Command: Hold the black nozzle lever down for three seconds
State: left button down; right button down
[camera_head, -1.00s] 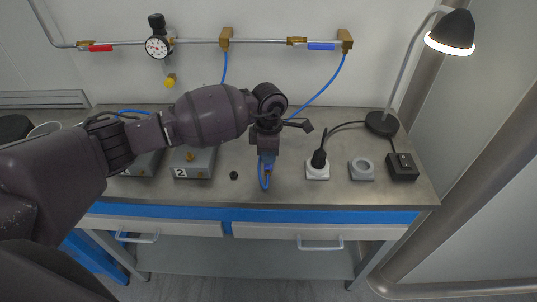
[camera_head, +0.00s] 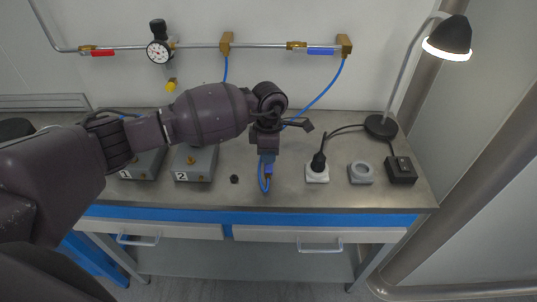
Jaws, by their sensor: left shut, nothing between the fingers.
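My left gripper (camera_head: 266,158) points down over the middle of the bench, shut, seen from above and behind. A blue hose (camera_head: 322,102) runs from the wall pipe down behind my arm. A loop of blue hose (camera_head: 262,183) shows right below the gripper, close to a small blue and brass-coloured piece at the fingertips. I cannot make out the black nozzle lever; the gripper and wrist cover that spot. I cannot tell whether the fingers touch anything. My right gripper is not in view.
A black plug (camera_head: 318,162) stands in a white socket (camera_head: 317,177) right of the gripper. Beyond are a grey ring block (camera_head: 361,173), a black switch box (camera_head: 401,170) and a lit lamp (camera_head: 448,38). Grey box 2 (camera_head: 194,166) and a small black knob (camera_head: 234,179) lie left.

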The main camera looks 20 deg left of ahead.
pick_arm(q)
jog(key=shift+w+r, duration=0.1)
jog(key=shift+r, duration=0.5)
jog(key=r, duration=0.1)
jog(key=r+p, duration=0.1)
jog(key=r, duration=0.1)
jog(key=shift+w+a+p, duration=0.15)
jog(key=shift+w+p, duration=0.1)
jog(key=shift+p, duration=0.05)
notch_tip(320, 180, up, 10)
jog(key=w, duration=0.1)
jog(key=shift+w+a+f+b, duration=0.15)
jog(key=shift+w+f+b, duration=0.05)
jog(key=shift+b, duration=0.2)
